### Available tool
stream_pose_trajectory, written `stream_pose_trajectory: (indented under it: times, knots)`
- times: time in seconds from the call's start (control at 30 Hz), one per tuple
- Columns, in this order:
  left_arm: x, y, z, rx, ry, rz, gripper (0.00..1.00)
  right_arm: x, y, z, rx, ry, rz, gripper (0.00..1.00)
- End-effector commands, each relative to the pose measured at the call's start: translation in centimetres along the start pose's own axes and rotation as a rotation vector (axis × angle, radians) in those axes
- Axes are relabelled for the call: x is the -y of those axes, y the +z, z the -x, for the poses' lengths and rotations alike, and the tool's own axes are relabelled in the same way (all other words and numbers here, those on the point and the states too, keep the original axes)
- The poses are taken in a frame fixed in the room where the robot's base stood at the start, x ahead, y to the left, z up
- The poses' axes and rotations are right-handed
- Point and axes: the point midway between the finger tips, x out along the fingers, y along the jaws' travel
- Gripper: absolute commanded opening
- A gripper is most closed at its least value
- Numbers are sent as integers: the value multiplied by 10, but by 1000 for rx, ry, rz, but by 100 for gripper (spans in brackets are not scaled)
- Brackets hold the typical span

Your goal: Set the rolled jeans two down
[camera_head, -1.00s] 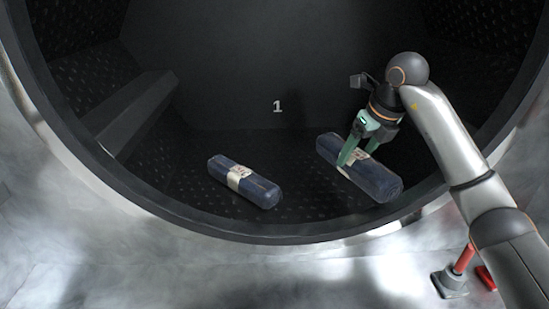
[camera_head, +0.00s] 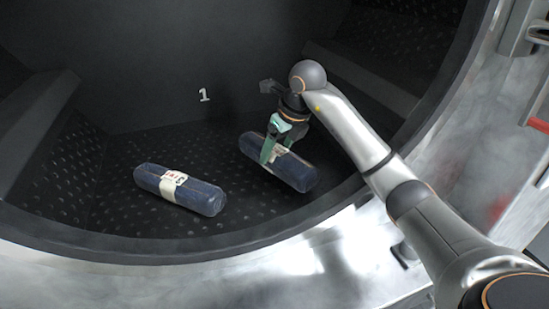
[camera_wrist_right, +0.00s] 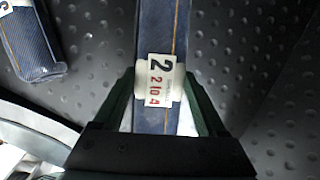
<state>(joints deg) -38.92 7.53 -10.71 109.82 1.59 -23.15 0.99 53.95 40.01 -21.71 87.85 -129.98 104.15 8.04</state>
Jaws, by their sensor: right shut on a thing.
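The rolled jeans two (camera_head: 298,174) are a dark blue denim roll with a pale paper band. In the right wrist view the band on the roll (camera_wrist_right: 178,30) reads "2" and "2 to 4". My right gripper (camera_head: 267,158), with green fingers, is shut around the roll at its band. The fingers also show on both sides of the roll in the wrist view (camera_wrist_right: 166,115). The roll is inside the drum, low over the dimpled floor (camera_head: 110,205); I cannot tell whether it touches. My left gripper is not in view.
A second banded denim roll (camera_head: 205,198) lies on the drum floor to the left, apart from the held one. Its end also shows in the wrist view (camera_wrist_right: 35,55). The drum's metal rim (camera_head: 300,262) curves below my right arm.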

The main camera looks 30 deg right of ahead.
Motion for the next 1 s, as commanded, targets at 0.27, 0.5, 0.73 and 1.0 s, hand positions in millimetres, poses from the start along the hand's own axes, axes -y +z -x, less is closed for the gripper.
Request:
stream_pose_trajectory:
  times: [0.27, 0.5, 0.73, 1.0]
  knots:
    - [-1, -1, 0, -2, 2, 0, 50, 0, -9, -22, 3, 1, 0, 0]
    - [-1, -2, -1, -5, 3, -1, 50, 0, -9, -22, -1, 1, 0, 80]
    - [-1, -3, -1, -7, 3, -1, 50, 0, -9, -22, -1, 1, 0, 100]
    - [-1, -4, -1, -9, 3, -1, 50, 0, -8, -16, 2, -1, 0, 100]
